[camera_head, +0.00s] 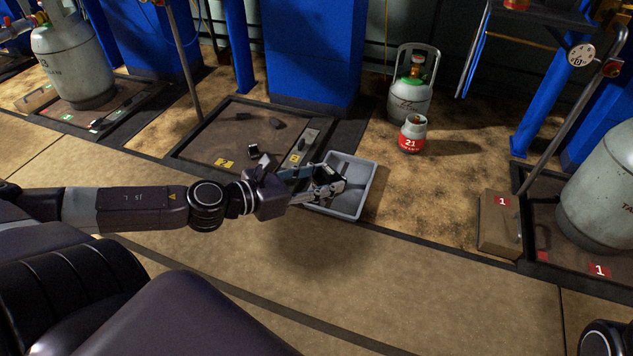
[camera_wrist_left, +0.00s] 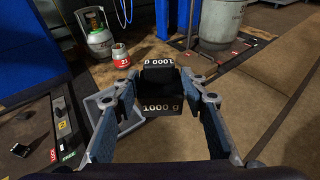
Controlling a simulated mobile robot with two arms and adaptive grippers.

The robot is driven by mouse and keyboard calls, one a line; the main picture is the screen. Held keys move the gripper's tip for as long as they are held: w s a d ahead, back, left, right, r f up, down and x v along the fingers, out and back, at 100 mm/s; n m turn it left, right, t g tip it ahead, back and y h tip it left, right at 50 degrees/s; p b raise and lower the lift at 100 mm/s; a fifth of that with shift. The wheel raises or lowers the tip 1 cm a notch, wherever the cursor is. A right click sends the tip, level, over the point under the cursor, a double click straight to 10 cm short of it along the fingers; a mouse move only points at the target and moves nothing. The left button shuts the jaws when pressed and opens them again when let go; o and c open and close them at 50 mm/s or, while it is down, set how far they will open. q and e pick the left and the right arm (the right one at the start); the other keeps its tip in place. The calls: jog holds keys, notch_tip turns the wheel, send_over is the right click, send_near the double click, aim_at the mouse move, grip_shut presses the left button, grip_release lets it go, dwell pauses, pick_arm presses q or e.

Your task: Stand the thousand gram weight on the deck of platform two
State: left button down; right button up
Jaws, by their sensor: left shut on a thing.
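My left gripper (camera_head: 332,187) is shut on the thousand gram weight, a black block (camera_wrist_left: 161,105) marked "1000 g", which sits between the two fingers in the left wrist view. In the head view the gripper and weight are over the grey tray (camera_head: 365,181); the fingers mostly hide the weight there. Platform two (camera_head: 228,132) is a dark framed deck with a yellow "2" label, just left of the gripper. It also shows at the left of the left wrist view (camera_wrist_left: 22,128). My right gripper is not in view.
Several small dark objects, one with a white face (camera_head: 252,152), lie on the deck of platform two. A control strip (camera_head: 303,146) runs along its right side. A small red-banded cylinder (camera_head: 412,134) and a larger grey one (camera_head: 409,96) stand behind the tray. Platform two's left part is clear.

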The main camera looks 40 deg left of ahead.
pick_arm(q)
jog(key=s+d+r+m+g+h, duration=0.5)
jog(key=s+d+r, duration=0.3)
jog(key=r, duration=0.5)
jog(key=shift+s+d+m+h, duration=0.15)
jog(key=shift+s+m+h, duration=0.7)
jog(key=shift+s, duration=0.3)
